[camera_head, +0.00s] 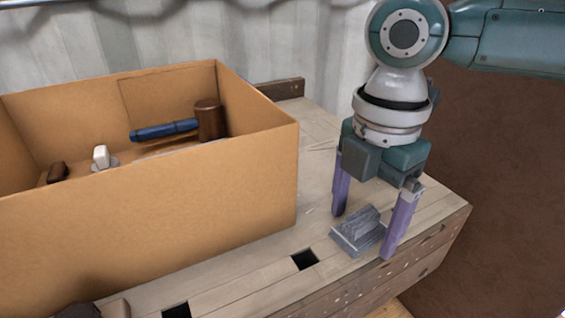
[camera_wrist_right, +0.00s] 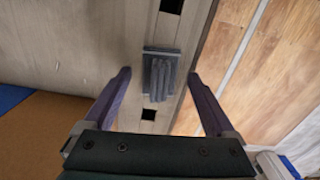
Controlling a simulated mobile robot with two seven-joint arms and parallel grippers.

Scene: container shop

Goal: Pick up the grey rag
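The grey rag (camera_head: 359,230) lies folded, with a raised ridge, on the wooden workbench (camera_head: 318,146) near its front right edge. In the right wrist view the rag (camera_wrist_right: 160,75) shows between and beyond the two purple fingers. My right gripper (camera_head: 362,235) is above the bench with its fingers pointing down, apart, one on each side of the rag. The fingers do not visibly touch the rag, and nothing is held. My left gripper is not in view.
A large open cardboard box (camera_head: 262,182) stands on the bench at left. In it lie a mallet with a blue handle (camera_head: 165,130) and other small items. The bench has square holes (camera_head: 304,259). A corrugated wall is behind.

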